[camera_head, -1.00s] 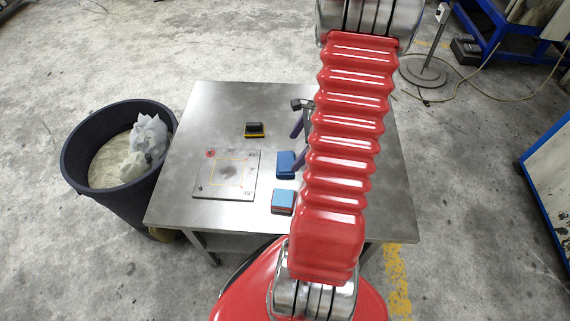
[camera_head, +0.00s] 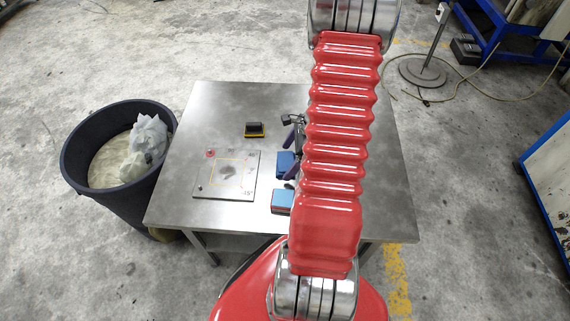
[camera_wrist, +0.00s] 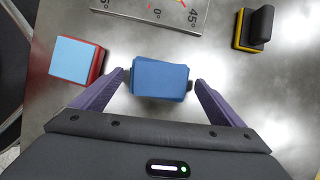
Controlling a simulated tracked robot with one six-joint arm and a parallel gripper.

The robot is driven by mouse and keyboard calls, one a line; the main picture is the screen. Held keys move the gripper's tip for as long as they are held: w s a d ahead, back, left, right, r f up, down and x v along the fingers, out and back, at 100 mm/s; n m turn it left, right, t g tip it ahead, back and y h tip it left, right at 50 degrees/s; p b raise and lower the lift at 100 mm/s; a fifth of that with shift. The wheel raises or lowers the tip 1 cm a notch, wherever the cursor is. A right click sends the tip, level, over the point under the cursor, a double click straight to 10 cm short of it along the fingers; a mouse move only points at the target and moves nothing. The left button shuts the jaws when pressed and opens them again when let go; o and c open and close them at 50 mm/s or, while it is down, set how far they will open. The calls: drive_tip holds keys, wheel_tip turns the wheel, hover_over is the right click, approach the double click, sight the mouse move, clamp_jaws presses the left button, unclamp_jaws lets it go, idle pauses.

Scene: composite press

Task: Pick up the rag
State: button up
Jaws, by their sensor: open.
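The blue folded block that looks like the rag (camera_wrist: 160,77) lies on the metal table, in the middle of the wrist view. In the head view it (camera_head: 284,163) is partly hidden by my arm and fingers. My gripper (camera_wrist: 159,79) is open, with one purple finger on each side of the rag and gaps between. In the head view my gripper (camera_head: 293,158) shows partly behind the red arm sleeve. Whether the fingertips are down at table height is hard to tell.
A light-blue-topped red block (camera_wrist: 76,60) lies left of the rag in the wrist view. A black and yellow block (camera_head: 254,130) and a marked plate (camera_head: 225,190) are on the table (camera_head: 220,98). A dark bin (camera_head: 75,182) with white waste stands at left.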

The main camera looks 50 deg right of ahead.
drive_tip(key=shift+w+a+f, duration=0.1)
drive_tip(key=shift+f, duration=0.15)
drive_tip(key=shift+c, duration=0.4)
drive_tip(key=c, duration=1.1)
